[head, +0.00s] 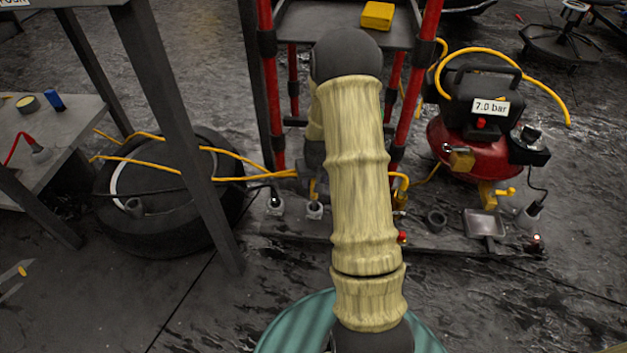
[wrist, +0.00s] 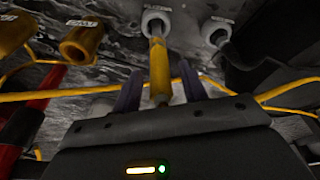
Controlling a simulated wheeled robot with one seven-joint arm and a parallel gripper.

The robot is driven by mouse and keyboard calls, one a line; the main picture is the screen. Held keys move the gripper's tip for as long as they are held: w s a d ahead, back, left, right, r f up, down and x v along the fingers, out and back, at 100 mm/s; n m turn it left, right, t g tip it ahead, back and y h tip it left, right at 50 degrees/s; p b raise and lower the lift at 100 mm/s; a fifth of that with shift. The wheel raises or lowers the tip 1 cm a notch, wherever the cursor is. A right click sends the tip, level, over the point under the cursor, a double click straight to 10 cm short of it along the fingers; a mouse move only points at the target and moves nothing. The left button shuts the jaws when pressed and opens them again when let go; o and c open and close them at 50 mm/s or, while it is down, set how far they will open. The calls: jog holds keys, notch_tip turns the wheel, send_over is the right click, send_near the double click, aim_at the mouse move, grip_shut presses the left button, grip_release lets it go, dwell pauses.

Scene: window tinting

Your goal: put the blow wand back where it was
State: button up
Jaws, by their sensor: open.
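In the wrist view the blow wand (wrist: 158,68) shows as a slim yellow rod between my two fingers. Its far end meets a white ring-shaped holder (wrist: 157,20) with a small label. I cannot tell how deep it sits there. My gripper (wrist: 160,78) is open, with a finger apart from the rod on each side. In the head view my arm covers most of the gripper and wand. A white holder (head: 315,210) shows just left of my arm.
A second white holder (wrist: 214,30) has a dark tool in it. Yellow labelled fittings (wrist: 82,42) are at left. Yellow hoses cross near my gripper. Red rack posts (head: 265,90), a red compressor (head: 475,150) and a tyre (head: 165,210) stand around.

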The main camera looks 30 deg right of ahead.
jog(key=p+v, duration=0.5)
jog(key=v, duration=0.5)
jog(key=shift+w, duration=0.1)
jog(key=s+a+r+n, duration=0.2)
jog(key=s+a+r, duration=1.1)
jog(key=s+a, duration=0.2)
jog(key=shift+s+r+y, duration=0.15)
jog(key=shift+s+y, duration=0.15)
jog(key=shift+s, duration=0.4)
jog(key=w+p+v, duration=0.2)
jog(key=p+v, duration=0.6)
jog(key=w+r+p+v, duration=0.1)
jog(key=w+p+v, duration=0.1)
jog(key=p+v, duration=0.7)
